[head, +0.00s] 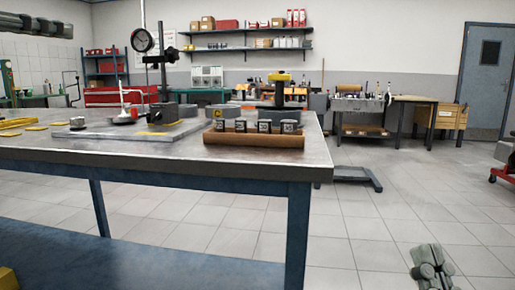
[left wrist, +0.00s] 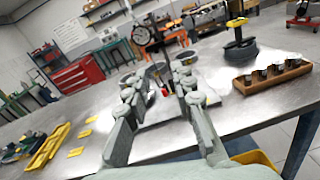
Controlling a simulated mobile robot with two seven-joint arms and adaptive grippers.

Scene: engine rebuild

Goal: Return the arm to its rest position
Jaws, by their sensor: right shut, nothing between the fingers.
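My left gripper (left wrist: 158,85) is open in the left wrist view, with a clear gap between its two fingers and nothing held. It is above the workbench (left wrist: 85,155). In the head view, a dark part of my left arm shows at the top left edge, high above the bench (head: 150,163). My right gripper (head: 428,258) is at the bottom right of the head view, over the tiled floor and clear of the bench. It is shut and empty.
On the bench stand a wooden block with several labelled pieces (head: 254,139), a dial gauge stand (head: 163,60) and a plate (head: 105,134). Yellow trays (left wrist: 48,148) lie at one side. A red tool cabinet (left wrist: 80,76) stands behind. Floor right of the bench is mostly free.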

